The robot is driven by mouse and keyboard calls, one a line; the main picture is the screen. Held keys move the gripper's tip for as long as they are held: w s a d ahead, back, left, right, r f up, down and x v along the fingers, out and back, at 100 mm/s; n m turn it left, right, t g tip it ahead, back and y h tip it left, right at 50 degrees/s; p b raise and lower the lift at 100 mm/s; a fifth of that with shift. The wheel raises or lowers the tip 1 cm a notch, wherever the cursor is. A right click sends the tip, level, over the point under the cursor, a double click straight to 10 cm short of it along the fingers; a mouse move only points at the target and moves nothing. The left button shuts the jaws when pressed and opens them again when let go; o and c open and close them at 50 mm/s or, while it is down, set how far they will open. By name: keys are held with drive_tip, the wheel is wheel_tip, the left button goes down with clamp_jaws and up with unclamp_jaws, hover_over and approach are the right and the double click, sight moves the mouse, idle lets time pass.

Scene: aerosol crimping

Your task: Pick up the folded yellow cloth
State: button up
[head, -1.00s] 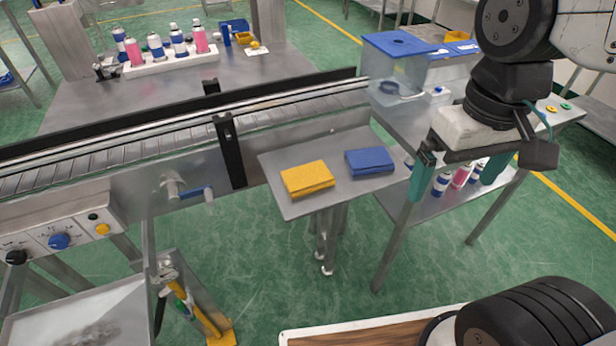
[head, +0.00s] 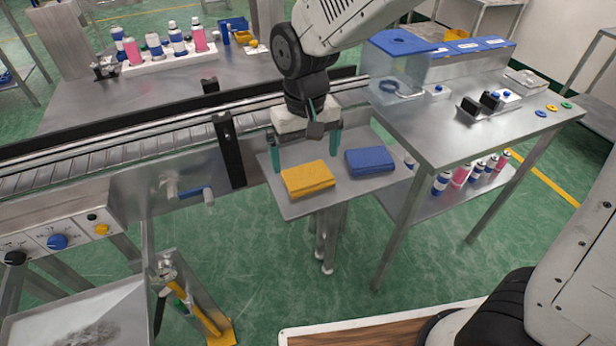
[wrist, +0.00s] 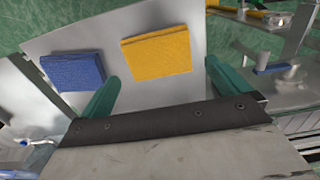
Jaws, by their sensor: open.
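The folded yellow cloth (head: 308,179) lies flat on the left part of a small metal shelf (head: 297,209) in front of the conveyor. A folded blue cloth (head: 369,161) lies to its right, apart from it. My gripper (head: 306,163) is open and empty, with green fingers spread. In the head view it hangs just behind and above the yellow cloth. In the wrist view the yellow cloth (wrist: 157,53) shows beyond and between the two fingertips (wrist: 162,72), and the blue cloth (wrist: 73,70) is outside the left finger. I see no contact with either cloth.
The conveyor (head: 150,147) runs behind the shelf, with a black upright post (head: 231,150) at the shelf's left. A side table (head: 440,125) with a clear blue-lidded box (head: 396,78) stands to the right. Green floor is free in front.

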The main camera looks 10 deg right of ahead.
sight(306, 173)
drive_tip(key=f, duration=0.5)
drive_tip(key=shift+w+f, duration=0.15)
drive_tip(key=shift+w, duration=0.1)
drive_tip(key=shift+c, duration=0.3)
drive_tip(key=c, duration=0.7)
drive_tip(key=shift+c, duration=0.2)
drive_tip(key=shift+r, duration=0.8)
wheel_tip(306, 173, up, 2)
drive_tip(key=shift+s+d+r, duration=0.1)
drive_tip(key=shift+r, duration=0.05)
drive_tip(key=s+d+r, duration=0.1)
drive_tip(key=s+d, duration=0.3)
drive_tip(key=s, duration=1.1)
drive_tip(key=shift+d, duration=0.2)
drive_tip(key=shift+s, duration=0.1)
